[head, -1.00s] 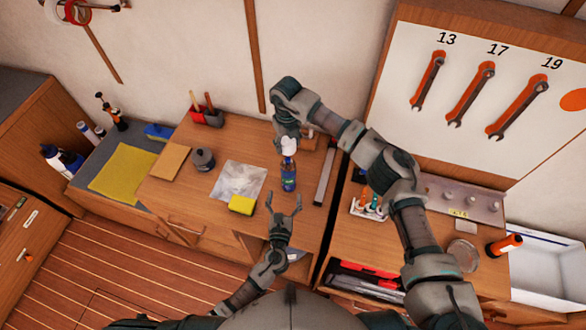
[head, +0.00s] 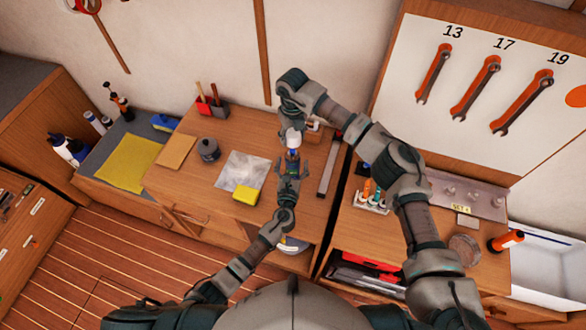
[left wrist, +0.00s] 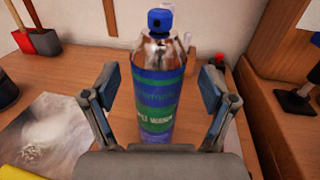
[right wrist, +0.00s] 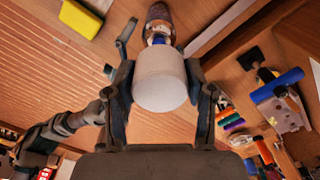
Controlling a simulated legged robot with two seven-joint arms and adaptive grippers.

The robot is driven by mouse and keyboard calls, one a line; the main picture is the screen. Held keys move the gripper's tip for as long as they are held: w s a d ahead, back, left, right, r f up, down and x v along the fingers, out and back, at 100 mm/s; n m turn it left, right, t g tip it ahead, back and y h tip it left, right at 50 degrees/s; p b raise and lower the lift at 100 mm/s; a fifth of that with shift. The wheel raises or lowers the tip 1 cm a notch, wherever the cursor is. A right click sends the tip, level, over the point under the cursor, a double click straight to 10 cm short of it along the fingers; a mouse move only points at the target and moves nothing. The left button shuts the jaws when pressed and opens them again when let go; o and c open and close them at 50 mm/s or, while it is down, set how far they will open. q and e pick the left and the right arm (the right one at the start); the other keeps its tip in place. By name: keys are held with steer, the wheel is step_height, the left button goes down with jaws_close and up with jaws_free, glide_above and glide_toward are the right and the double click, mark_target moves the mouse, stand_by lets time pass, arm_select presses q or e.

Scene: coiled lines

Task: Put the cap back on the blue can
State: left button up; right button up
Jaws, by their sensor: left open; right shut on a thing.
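The blue can (head: 293,155) stands upright on the wooden bench. In the left wrist view, the can (left wrist: 158,100) has a blue and green label, a metallic shoulder and a bare blue nozzle. My left gripper (left wrist: 158,88) is open, with a finger on each side of the can and gaps visible. In the head view it covers the can's lower part. My right gripper (right wrist: 160,85) is shut on the white cap (right wrist: 160,78), apart from the nozzle. In the head view the cap (head: 292,138) shows just behind the can's top.
A grey pot (head: 208,149) stands farther left, with a red tool holder (head: 212,107) behind. A metal bar (head: 328,170) lies on the right.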

mark_target(292, 150)
arm_select(q)
steer(key=shift+w, duration=1.05)
arm_select(e)
steer(key=shift+w+a, duration=0.1)
arm_select(q)
steer(key=shift+s, duration=0.1)
steer(key=c, duration=0.3)
arm_select(e)
steer(key=shift+a, duration=0.1)
arm_select(q)
jaws_close()
arm_select(e)
steer(key=shift+f, duration=2.45)
steer(key=shift+f, duration=0.85)
steer(key=shift+f, duration=0.65)
